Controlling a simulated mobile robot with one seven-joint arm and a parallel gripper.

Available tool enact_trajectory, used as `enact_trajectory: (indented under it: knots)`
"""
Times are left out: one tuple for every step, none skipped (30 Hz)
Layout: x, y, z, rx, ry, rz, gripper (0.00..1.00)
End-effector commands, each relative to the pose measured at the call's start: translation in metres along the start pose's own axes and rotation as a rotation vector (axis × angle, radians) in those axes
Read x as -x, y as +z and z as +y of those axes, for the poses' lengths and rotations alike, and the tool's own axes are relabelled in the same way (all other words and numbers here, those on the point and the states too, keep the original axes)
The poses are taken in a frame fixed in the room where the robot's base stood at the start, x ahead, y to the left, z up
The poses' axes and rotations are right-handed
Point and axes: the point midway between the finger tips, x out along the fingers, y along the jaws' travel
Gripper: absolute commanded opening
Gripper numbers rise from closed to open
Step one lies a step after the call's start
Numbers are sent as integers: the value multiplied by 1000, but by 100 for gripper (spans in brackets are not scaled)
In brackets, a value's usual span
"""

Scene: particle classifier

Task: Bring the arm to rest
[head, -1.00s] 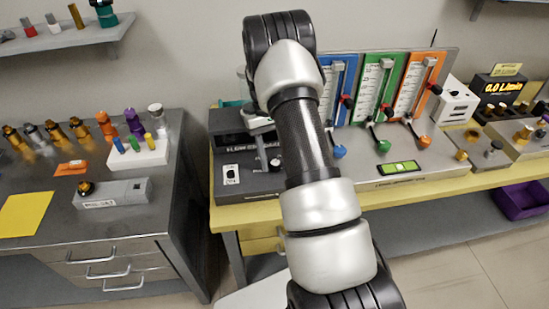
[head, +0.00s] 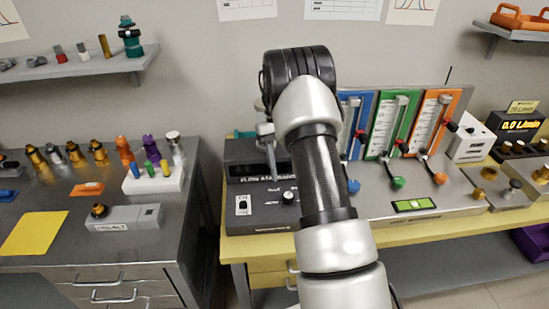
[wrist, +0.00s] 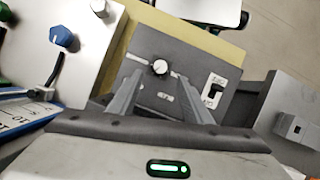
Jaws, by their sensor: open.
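My arm (head: 325,180) rises through the middle of the head view, in front of the bench, with its elbow bent at the top. My gripper (wrist: 160,78) shows in the wrist view with its two grey fingers apart and nothing between them. It faces the dark flow box (wrist: 185,85), whose white knob and switch show beyond the fingers. In the head view the gripper is partly hidden behind the arm, over this same box (head: 255,212). I cannot tell the exact gap between fingers and box.
A grey panel with blue, green and orange flow meters (head: 391,125) stands right of the arm on the yellow bench (head: 450,228). A steel cabinet (head: 60,240) with several fittings is at left. A wall shelf (head: 70,70) hangs above it.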

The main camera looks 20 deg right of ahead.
Motion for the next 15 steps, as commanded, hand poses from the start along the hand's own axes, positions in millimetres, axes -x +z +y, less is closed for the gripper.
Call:
enact_trajectory:
  knots:
    - [0, 0, 0, 0, 0, 0, 45]
    - [0, 0, 0, 0, 0, 0, 45]
    - [0, 0, 0, 0, 0, 0, 45]
    - [1, 0, 0, 0, 0, 1, 45]
    - [3, 1, -1, 0, 0, 4, 45]
    - [7, 4, -2, 0, 1, 10, 45]
    - [13, 6, -3, -1, 2, 18, 45]
    - [20, 10, -5, -1, 3, 29, 45]
    - [32, 16, -8, -1, 5, 49, 45]
    - [43, 22, -12, -2, 7, 67, 45]
    - [55, 30, -16, -2, 8, 88, 45]
    - [74, 42, -21, -2, 11, 121, 45]
    - [87, 53, -26, -4, 12, 147, 45]
    - [100, 64, -32, -5, 14, 175, 45]
    - [116, 79, -39, -5, 16, 210, 45]
